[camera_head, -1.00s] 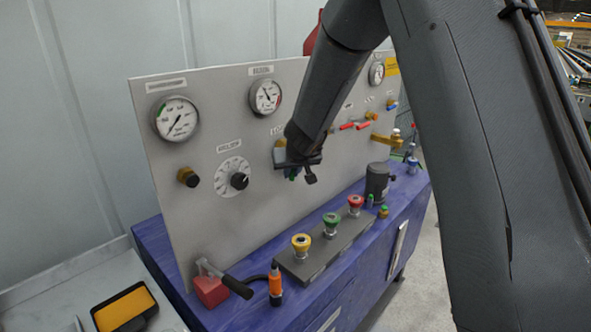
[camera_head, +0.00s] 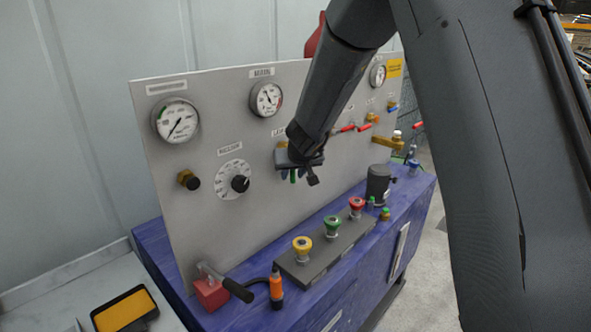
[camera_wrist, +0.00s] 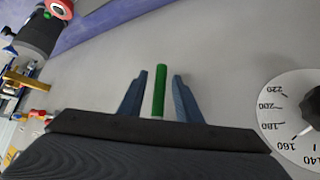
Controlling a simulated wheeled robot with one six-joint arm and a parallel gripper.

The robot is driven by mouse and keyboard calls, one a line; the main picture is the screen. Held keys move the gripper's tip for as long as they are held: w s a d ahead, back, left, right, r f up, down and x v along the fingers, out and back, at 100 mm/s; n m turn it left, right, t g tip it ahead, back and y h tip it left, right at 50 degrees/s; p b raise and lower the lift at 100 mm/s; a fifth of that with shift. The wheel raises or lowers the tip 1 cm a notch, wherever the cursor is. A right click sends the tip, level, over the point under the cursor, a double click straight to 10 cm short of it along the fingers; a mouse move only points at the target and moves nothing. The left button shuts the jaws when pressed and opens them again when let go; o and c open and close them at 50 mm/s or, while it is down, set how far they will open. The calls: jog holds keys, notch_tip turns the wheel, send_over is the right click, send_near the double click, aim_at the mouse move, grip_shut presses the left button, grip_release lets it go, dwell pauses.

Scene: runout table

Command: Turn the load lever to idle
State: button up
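The load lever has a green handle (camera_wrist: 159,90) that stands between the two blue fingers of my gripper (camera_wrist: 160,98) in the wrist view. A gap shows on each side of the handle, so my gripper is open around it and not clamped on it. In the head view my gripper (camera_head: 296,174) is at the middle of the grey panel (camera_head: 220,240), and a bit of the green handle (camera_head: 292,176) shows between the fingers. The lever's base and most of its label are hidden behind my gripper.
A white dial (camera_head: 232,180) with a black knob is left of the lever. Red-handled valves (camera_head: 350,128) are to its right. Yellow (camera_head: 302,243), green (camera_head: 332,223) and red (camera_head: 356,204) buttons stand on the blue bench below. A dark cylinder (camera_head: 378,182) stands farther right.

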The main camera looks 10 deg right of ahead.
jog(key=v, duration=0.6)
jog(key=shift+s+r, duration=0.3)
jog(key=shift+s, duration=0.05)
dwell(0.5)
jog(key=s+d+f+g+b, duration=0.2)
jog(key=s+f, duration=0.4)
jog(key=s, duration=0.3)
jog(key=s+d+f+m+g+b, duration=0.1)
jog(key=s+d+f+b, duration=0.4)
jog(key=s, duration=0.5)
jog(key=s+d+f+g+b, duration=0.4)
jog(key=s+f, duration=0.4)
jog(key=s, duration=0.1)
jog(key=shift+s+f+h, duration=0.3)
jog(key=shift+s+h, duration=0.05)
jog(key=shift+h, duration=0.05)
